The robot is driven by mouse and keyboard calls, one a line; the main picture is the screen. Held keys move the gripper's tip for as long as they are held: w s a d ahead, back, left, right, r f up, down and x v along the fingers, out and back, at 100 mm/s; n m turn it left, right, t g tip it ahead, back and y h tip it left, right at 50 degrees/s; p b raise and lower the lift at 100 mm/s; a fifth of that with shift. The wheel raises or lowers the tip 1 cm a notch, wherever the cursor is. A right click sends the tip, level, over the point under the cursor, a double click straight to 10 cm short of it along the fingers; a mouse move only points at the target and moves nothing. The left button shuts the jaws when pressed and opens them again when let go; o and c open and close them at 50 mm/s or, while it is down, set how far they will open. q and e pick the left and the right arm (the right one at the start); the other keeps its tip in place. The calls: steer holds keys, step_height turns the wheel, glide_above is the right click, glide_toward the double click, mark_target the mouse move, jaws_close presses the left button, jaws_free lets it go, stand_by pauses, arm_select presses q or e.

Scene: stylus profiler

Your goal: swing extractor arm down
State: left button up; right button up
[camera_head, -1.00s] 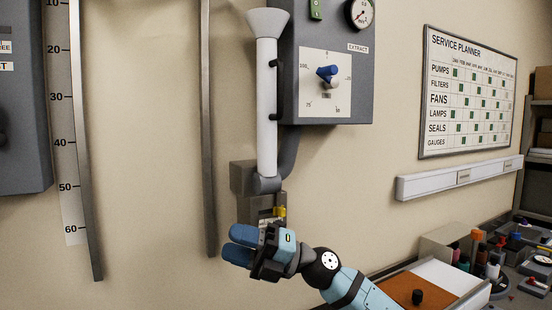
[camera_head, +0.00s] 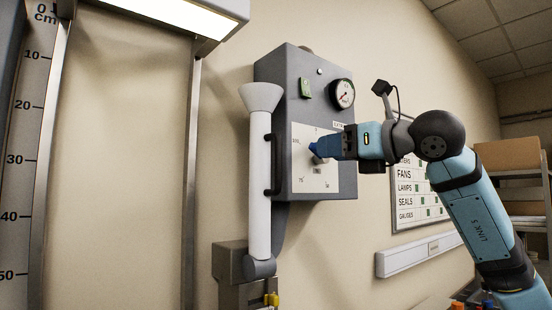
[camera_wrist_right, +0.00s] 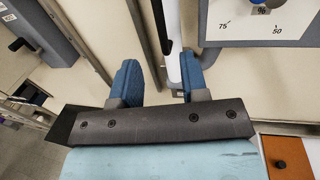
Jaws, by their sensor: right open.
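The extractor arm is a white tube (camera_head: 260,185) with a flared hood (camera_head: 261,97) on top. It stands upright along the left side of a grey control box (camera_head: 272,75), and its lower end meets a grey joint (camera_head: 259,267). A dark handle (camera_head: 270,165) shows at the tube's right side. My right gripper (camera_head: 322,148) is open and empty, in front of the box's dial panel, to the right of the tube in the picture. In the right wrist view the tube (camera_wrist_right: 172,45) shows beyond the open fingers (camera_wrist_right: 160,82), near the right one. My left gripper is out of view.
The box carries a green switch (camera_head: 306,88) and a round gauge (camera_head: 342,93). A lamp hood (camera_head: 180,12) hangs at upper left above a metal post (camera_head: 191,180). A planner board (camera_head: 420,205) and wall rail (camera_head: 425,252) lie at right, partly behind my arm.

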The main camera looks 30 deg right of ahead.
steer(key=p, duration=0.4)
glide_above(278, 185)
steer(key=shift+w+d+f, duration=0.1)
steer(key=shift+w+d, duration=0.1)
steer(key=shift+w, duration=0.15)
jaws_close()
